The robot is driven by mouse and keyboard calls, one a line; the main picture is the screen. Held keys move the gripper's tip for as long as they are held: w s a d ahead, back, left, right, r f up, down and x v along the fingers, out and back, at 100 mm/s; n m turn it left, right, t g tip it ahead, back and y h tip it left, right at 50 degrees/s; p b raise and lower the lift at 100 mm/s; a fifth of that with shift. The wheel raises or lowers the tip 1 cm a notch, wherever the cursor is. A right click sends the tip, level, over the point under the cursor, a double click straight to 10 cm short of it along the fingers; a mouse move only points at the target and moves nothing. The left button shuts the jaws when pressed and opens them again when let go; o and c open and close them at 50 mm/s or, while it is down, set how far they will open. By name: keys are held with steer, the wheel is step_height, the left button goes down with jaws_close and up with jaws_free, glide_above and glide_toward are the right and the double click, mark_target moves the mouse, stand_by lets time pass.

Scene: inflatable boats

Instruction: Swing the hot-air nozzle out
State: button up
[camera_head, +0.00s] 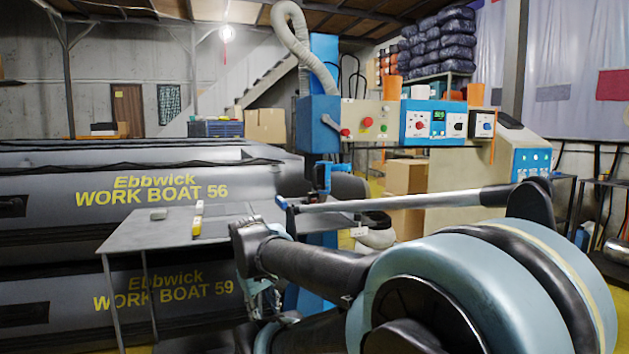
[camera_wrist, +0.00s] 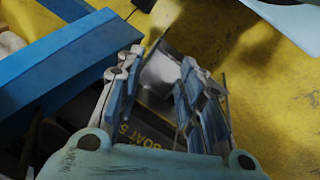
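The seam-welding machine has a blue head box (camera_head: 317,124) with a thick pale hose (camera_head: 300,40) running into its top. A small blue and dark fitting (camera_head: 322,178) hangs below the box, at the likely place of the hot-air nozzle, but its tip and any handle do not show clearly. My gripper (camera_wrist: 160,68) is open in the wrist view, with blue-padded fingers on both sides of a gap. A shiny metal surface shows in the gap; I cannot tell what it is or whether it touches.
A grey table (camera_head: 150,232) with small items stands left of my arm. Grey boats (camera_head: 60,200) are stacked behind it. A control panel (camera_head: 432,122) extends right of the head. In the wrist view, a blue beam (camera_wrist: 70,75) lies close left of the fingers above yellow floor (camera_wrist: 265,90).

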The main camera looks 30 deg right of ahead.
steer(key=w+d+r+n+t+h, duration=0.1)
steer(key=w+d+r+n+h, duration=0.45)
steer(key=d+r, duration=0.25)
steer(key=n+t+h, duration=0.4)
steer(key=n+h, duration=0.5)
steer(key=n, duration=0.6)
glide_toward(314, 170)
steer(key=x, duration=1.1)
steer(key=shift+w+a+f, duration=0.15)
steer(key=shift+w+f, duration=0.05)
steer(key=shift+f, duration=0.2)
jaws_close()
